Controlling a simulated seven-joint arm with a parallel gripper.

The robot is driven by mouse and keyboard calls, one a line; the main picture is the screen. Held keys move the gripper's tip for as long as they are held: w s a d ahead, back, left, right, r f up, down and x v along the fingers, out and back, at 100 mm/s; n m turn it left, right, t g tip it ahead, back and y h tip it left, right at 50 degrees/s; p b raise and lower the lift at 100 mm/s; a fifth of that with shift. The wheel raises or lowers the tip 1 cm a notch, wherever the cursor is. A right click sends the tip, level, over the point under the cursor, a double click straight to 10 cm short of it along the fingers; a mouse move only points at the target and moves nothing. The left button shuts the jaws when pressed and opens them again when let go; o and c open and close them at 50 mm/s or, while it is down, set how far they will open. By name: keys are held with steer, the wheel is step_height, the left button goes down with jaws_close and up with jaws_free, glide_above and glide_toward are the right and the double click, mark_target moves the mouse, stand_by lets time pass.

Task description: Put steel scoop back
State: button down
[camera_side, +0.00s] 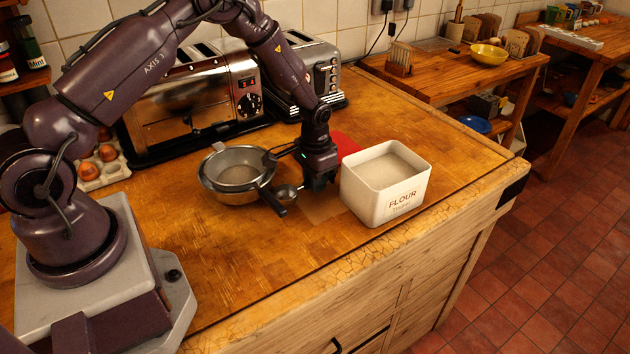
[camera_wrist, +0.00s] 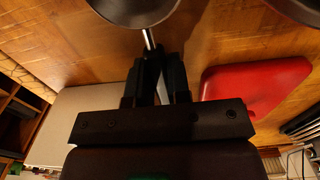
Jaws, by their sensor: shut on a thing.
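The steel scoop (camera_side: 287,192) is small, with a round bowl, and sits just left of my gripper (camera_side: 314,187) in the side view. In the wrist view the fingers of my gripper (camera_wrist: 156,78) are shut on its thin handle, and the steel scoop's bowl (camera_wrist: 135,8) is cut by the top edge. The scoop is low over the wooden counter; I cannot tell whether it touches. A white flour bin (camera_side: 386,190), open and filled with pale flour, stands close to the right of my gripper.
A steel sieve and bowl (camera_side: 238,174) with a dark handle stand left of the scoop. A red object (camera_side: 345,146) lies behind my gripper, also in the wrist view (camera_wrist: 258,84). Toasters (camera_side: 196,105) and eggs (camera_side: 97,163) line the back. The front counter (camera_side: 270,270) is clear.

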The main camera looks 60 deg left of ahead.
steer(key=shift+f, duration=0.25)
steer(key=shift+f, duration=0.1)
steer(key=c, duration=1.1)
jaws_free()
